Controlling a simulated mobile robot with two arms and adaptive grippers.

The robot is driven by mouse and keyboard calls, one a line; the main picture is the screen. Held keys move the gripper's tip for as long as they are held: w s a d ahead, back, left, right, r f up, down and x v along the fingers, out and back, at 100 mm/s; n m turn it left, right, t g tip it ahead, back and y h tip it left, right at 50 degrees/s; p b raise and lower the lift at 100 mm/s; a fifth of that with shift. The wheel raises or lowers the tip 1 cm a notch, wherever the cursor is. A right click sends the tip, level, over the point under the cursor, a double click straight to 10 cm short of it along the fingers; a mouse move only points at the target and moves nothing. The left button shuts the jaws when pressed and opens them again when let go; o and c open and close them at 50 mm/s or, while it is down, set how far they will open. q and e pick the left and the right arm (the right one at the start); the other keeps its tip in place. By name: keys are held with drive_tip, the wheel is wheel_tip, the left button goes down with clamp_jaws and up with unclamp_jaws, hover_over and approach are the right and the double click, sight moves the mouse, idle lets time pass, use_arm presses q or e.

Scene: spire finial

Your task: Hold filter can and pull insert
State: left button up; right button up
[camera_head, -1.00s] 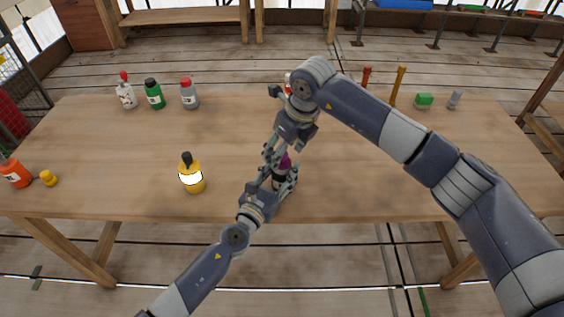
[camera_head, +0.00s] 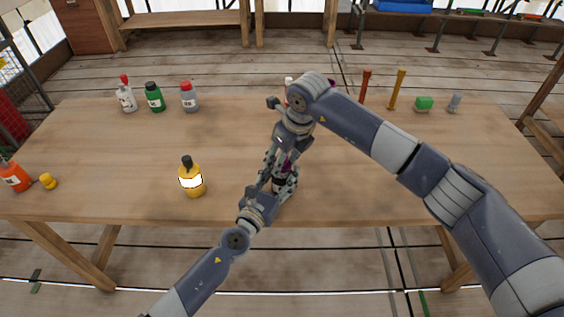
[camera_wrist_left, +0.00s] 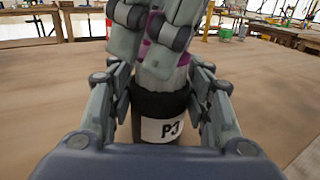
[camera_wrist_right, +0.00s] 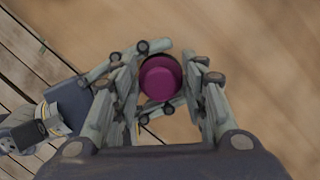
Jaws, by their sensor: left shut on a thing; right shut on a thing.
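The filter can is a dark cylinder with a white label reading "P3" (camera_wrist_left: 163,110). It stands upright near the table's front edge and is partly hidden in the head view (camera_head: 281,187). My left gripper (camera_head: 280,182) is shut on the can from the front left, with fingers on both sides. The insert has a round magenta top, seen from above in the right wrist view (camera_wrist_right: 160,78), and rises from the can's mouth. My right gripper (camera_head: 284,160) comes from above and is shut on the insert. Its fingers hide much of it in the left wrist view.
A yellow bottle (camera_head: 191,180) stands left of the can. A white bottle (camera_head: 126,98), a green bottle (camera_head: 154,97) and a grey bottle (camera_head: 189,97) stand at the back left. The table's front right is clear.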

wheel_tip(320, 180, up, 13)
idle(0.8)
use_arm(q)
drive_tip(key=o, duration=1.2)
